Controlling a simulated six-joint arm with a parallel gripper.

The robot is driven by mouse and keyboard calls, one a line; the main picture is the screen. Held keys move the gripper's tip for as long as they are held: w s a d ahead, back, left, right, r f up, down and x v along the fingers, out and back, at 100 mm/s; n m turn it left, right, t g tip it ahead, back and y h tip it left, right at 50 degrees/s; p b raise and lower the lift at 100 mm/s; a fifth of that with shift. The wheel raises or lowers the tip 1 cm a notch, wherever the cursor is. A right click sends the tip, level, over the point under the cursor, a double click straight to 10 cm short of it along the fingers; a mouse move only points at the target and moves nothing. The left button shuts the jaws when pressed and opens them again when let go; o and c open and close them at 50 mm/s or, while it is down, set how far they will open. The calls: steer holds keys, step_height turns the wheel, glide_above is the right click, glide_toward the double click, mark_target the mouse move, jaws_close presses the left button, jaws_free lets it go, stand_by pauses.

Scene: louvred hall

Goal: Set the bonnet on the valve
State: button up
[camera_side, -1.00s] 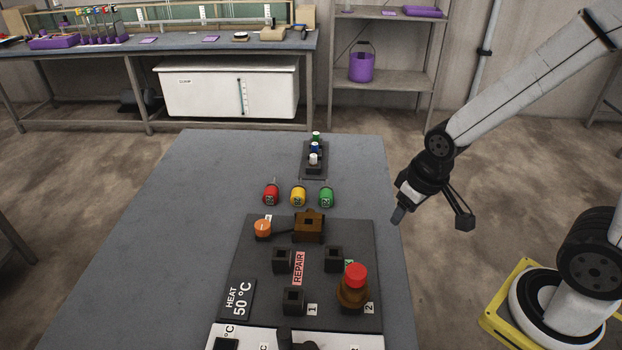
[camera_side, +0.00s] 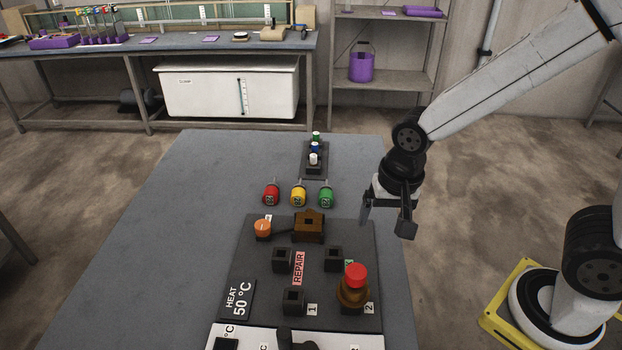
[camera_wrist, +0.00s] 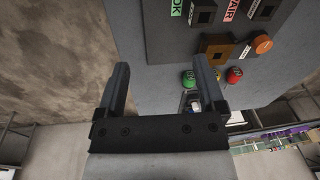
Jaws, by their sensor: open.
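A brown valve body (camera_side: 308,229) with a square opening in its top sits at the back of the dark board; it also shows in the wrist view (camera_wrist: 218,47). A brown piece with a red cap (camera_side: 354,288), which looks like the bonnet, stands upright at the spot marked 2, hiding what is under it. It is not visible in the wrist view. My gripper (camera_side: 385,222) is open and empty, above the right edge of the board, to the right of the valve. In the wrist view my gripper (camera_wrist: 160,75) has its two fingers wide apart with nothing between them.
An orange knob (camera_side: 263,229) is left of the valve. Black square sockets (camera_side: 293,301) stand on the board. Red (camera_side: 271,195), yellow (camera_side: 298,196) and green (camera_side: 326,197) cylinders lie behind it. A dark rack (camera_side: 314,157) holds small capped items. The table's left side is clear.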

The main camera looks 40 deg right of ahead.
mark_target(356, 271)
steer(key=a+r+m, duration=0.1)
steer(key=a+m, duration=0.1)
steer(key=m, duration=0.1)
steer(key=s+a+r+m+g, duration=0.1)
steer(key=a+m, duration=0.2)
steer(key=a+r+m, duration=0.1)
steer(key=a+m, duration=0.1)
steer(key=shift+s+a+r+m, duration=0.15)
steer(key=shift+s+a+m, duration=0.25)
steer(key=shift+s+a+r+m+g, duration=0.3)
steer(key=shift+a+m, duration=0.25)
steer(key=shift+m, duration=0.25)
steer(key=shift+f, duration=0.2)
steer(key=shift+f, duration=4.8)
jaws_close()
